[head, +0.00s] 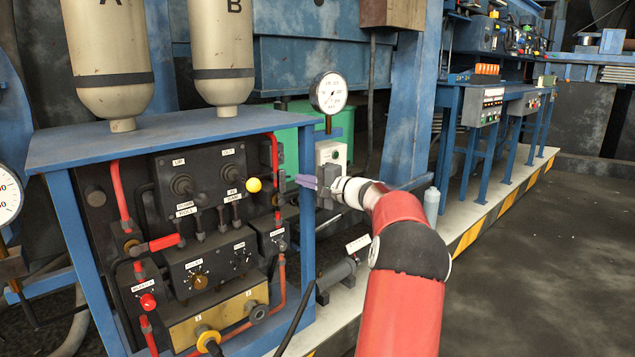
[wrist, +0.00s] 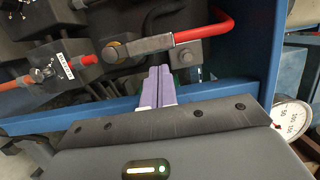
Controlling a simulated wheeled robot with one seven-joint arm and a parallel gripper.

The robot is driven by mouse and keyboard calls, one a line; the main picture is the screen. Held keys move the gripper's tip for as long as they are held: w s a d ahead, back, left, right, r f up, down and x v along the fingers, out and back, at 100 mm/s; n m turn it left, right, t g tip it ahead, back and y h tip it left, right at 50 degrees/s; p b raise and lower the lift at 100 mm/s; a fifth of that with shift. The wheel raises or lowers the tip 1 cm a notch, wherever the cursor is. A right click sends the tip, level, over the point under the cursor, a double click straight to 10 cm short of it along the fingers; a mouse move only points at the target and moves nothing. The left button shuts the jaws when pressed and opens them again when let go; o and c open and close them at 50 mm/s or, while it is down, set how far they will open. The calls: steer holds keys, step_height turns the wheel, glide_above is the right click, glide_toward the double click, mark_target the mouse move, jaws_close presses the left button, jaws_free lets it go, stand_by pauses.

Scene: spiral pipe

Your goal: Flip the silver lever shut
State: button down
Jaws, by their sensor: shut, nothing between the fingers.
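In the wrist view, a flat silver-grey lever (wrist: 150,43) sits on a round brassy pivot and lies along the line of a red pipe (wrist: 195,34). In the head view, that spot is at the right side of the control panel, where the lever is small and hard to make out. My gripper (head: 297,181) has its pale purple fingers pressed together and empty, pointing left at the cabinet's right side. In the wrist view, the fingertips (wrist: 160,68) appear just below the lever; I cannot tell whether they touch it.
The blue cabinet frame (head: 307,200) has a post by my fingers. A yellow knob (head: 253,185) and a red-handled lever (head: 165,242) are on the panel. A pressure gauge (head: 329,92) stands above my gripper. Open floor (head: 540,260) lies to the right.

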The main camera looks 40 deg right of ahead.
steer(key=shift+x, duration=1.3)
